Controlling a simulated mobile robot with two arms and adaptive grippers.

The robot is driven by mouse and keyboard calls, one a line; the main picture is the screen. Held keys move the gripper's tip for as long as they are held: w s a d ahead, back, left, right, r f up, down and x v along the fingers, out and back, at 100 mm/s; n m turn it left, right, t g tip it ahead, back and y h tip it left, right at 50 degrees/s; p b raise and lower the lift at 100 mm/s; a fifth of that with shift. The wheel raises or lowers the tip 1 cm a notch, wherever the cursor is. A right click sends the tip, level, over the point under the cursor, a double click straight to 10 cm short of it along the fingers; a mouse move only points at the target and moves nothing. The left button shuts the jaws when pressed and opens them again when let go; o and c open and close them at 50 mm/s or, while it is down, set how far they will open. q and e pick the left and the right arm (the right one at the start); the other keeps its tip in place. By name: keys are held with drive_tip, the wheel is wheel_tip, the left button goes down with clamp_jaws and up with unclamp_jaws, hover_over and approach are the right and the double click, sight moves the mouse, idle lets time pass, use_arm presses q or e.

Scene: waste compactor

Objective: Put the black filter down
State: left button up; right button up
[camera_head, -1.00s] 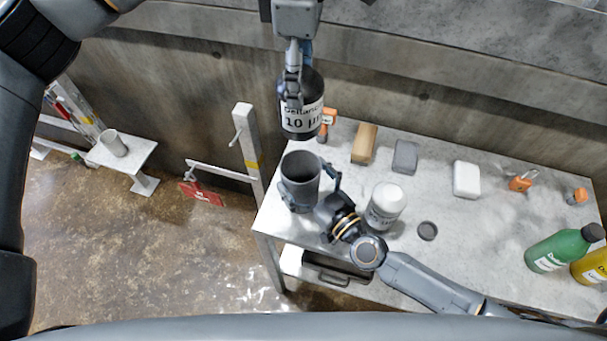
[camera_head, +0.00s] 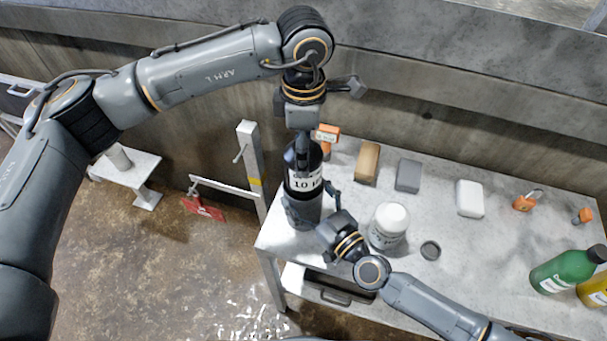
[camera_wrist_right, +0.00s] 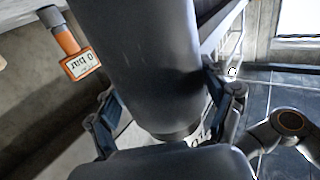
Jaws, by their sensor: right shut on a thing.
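The black filter (camera_head: 303,182), with a white label reading "10", is upright over the grey open-topped housing (camera_head: 304,212). Its lower end meets the housing rim in the picture; I cannot tell how far it is inside. My left gripper (camera_head: 302,152) is above, its dark finger against the filter's upper part, shut on it. My right gripper (camera_head: 308,210) is shut around the housing at the left end of the table.
The table (camera_head: 450,250) also holds a white jar (camera_head: 388,228), a small dark lid (camera_head: 430,250), several blocks, orange items and green (camera_head: 565,272) and yellow bottles at right. A post (camera_head: 250,160) stands at the table's left; a concrete wall runs behind.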

sight(303, 182)
use_arm(q)
wheel_tip(303, 182, down, 9)
drive_tip(key=shift+r, duration=0.2)
drive_tip(key=shift+f, duration=0.35)
drive_tip(key=shift+s+a+f, duration=0.15)
drive_tip(key=shift+f, duration=0.25)
drive_tip(key=o, duration=1)
drive_tip(key=shift+f, duration=0.1)
drive_tip(key=shift+c, duration=0.2)
drive_tip(key=shift+o, duration=0.9)
wheel_tip(303, 182, up, 14)
drive_tip(key=shift+f, duration=0.15)
